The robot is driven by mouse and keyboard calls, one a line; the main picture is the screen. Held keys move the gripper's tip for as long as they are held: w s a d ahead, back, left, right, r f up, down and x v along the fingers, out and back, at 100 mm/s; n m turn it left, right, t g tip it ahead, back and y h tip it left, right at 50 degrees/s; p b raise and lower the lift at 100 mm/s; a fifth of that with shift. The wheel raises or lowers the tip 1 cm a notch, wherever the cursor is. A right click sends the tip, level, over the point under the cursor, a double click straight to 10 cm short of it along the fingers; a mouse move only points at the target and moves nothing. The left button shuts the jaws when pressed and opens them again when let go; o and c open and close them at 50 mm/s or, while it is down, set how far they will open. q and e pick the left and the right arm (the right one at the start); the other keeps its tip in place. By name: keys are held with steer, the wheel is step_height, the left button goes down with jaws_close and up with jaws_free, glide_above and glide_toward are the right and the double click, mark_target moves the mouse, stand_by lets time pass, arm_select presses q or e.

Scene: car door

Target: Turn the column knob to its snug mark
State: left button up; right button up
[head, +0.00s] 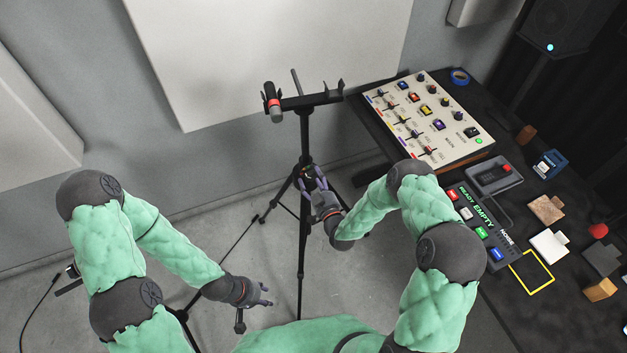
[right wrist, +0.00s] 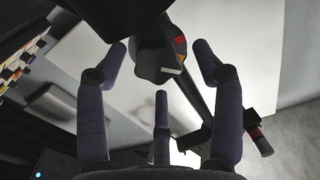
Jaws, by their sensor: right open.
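The dark column knob (right wrist: 150,62) shows in the right wrist view, with a light pointer stripe and a red patch near it on the black column (right wrist: 192,85). My right gripper (right wrist: 161,75) is open, its fingers spread to the left, right and below the knob, with gaps visible. In the head view my right gripper (head: 322,198) is at the stand's column (head: 304,150), and the knob is not clearly visible there. My left gripper (head: 258,300) hangs low at the left of the stand, with fingers apart and nothing in them.
The stand's top bar (head: 310,101) carries a dark cylinder with a red band (head: 273,103). Stand legs and a cable lie around the floor. A control panel (head: 425,115) and several blocks sit on the black table (head: 520,180) at right. Open floor lies below the stand.

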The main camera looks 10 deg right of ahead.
steer(key=c, duration=1.1)
steer(key=shift+w+r+m+b, duration=0.1)
steer(key=shift+w+m+b, duration=0.05)
steer(key=shift+m+b, duration=0.5)
steer(key=o, duration=1.1)
steer(key=shift+r, duration=0.15)
steer(key=shift+f, duration=0.2)
